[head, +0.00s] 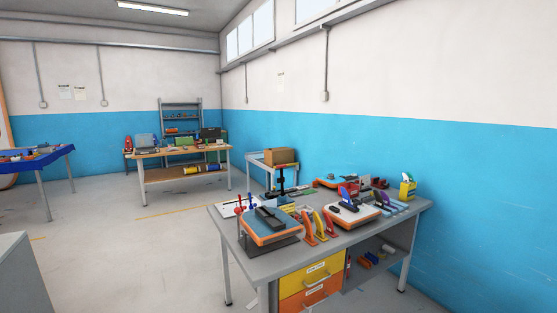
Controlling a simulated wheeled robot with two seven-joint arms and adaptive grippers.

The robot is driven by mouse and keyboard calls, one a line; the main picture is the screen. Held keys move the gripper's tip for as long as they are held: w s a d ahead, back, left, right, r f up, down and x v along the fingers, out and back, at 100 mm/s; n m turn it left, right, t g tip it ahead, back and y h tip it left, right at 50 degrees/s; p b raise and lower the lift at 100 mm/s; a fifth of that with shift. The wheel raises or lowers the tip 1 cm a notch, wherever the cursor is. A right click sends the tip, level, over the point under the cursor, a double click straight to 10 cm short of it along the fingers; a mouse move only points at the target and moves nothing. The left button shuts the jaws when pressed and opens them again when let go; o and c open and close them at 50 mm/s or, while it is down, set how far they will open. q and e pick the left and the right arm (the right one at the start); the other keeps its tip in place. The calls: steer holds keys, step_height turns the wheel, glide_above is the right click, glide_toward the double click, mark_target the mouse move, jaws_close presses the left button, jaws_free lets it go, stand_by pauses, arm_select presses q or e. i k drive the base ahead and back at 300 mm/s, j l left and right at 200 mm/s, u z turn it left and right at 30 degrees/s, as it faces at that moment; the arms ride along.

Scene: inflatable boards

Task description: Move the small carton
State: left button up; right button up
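A small brown carton (280,157) sits upright on a light-coloured small table (259,161) in the middle distance, right of centre and close to the blue-and-white wall. A black upright item on the nearer workbench stands in front of it and overlaps its lower part. Neither of my grippers shows in the head view.
The near workbench (280,267) stands between me and the carton, crowded with orange-edged boards (270,227), clamps and tools. A wooden-topped bench (185,151) stands behind left; a blue-topped table (62,153) is far left. The floor (140,240) between is clear.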

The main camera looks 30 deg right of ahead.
mark_target(287, 157)
steer(key=i+j+u, duration=0.2)
steer(key=i, duration=0.5)
steer(key=i+u, duration=0.2)
steer(key=i, duration=0.55)
steer(key=i+z, duration=0.15)
steer(key=i, duration=0.65)
steer(key=i+j+z, duration=0.2)
steer(key=i, duration=0.55)
steer(key=i+z, duration=0.1)
steer(key=i, duration=1.5)
steer(key=i+j+z, duration=0.1)
steer(key=i+z, duration=0.25)
steer(key=i, duration=0.45)
